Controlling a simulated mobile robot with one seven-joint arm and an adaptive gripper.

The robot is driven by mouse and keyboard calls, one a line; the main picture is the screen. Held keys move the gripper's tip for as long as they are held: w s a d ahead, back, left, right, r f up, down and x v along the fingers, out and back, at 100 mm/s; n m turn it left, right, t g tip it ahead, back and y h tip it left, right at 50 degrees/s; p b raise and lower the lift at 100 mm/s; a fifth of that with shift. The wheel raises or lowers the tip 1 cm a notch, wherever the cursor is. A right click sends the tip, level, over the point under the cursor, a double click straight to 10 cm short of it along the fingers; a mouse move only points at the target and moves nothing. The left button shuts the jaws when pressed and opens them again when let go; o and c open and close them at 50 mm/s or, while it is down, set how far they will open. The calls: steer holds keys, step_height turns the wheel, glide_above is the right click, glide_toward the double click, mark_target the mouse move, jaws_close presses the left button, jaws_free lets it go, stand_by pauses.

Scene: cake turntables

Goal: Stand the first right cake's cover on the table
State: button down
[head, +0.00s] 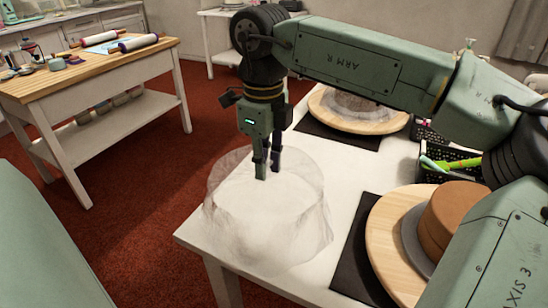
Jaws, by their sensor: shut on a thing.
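A clear, dome-like cake cover (265,228) is at the left part of the white table (340,170). My gripper (268,172) points down at the top of the cover and is shut on it; the knob between the fingers is hard to make out. I cannot tell whether the cover's lower rim touches the table. A brown cake (458,215) stands uncovered on a grey board on a round wooden turntable (385,235) at the right. My arm hides part of that turntable.
Another wooden turntable (325,115) with a covered cake stands farther back on a dark mat (350,137). Black baskets (440,172) with colored tools are at the right. A wooden-topped side table (100,75) with rolling pins stands at the back left, across red carpet.

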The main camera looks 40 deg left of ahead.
steer(key=w, duration=0.1)
steer(key=w+a, duration=0.1)
steer(key=w, duration=0.1)
steer(key=w+a+p, duration=0.1)
steer(key=w, duration=0.1)
steer(key=shift+f, duration=0.25)
steer(key=shift+f+p, duration=0.5)
steer(key=shift+f, duration=1.25)
steer(key=c, duration=1.5)
jaws_free()
steer(key=shift+f, duration=0.1)
step_height(320, 180, up, 12)
steer(key=shift+r+b, duration=0.1)
steer(key=shift+b, duration=0.7)
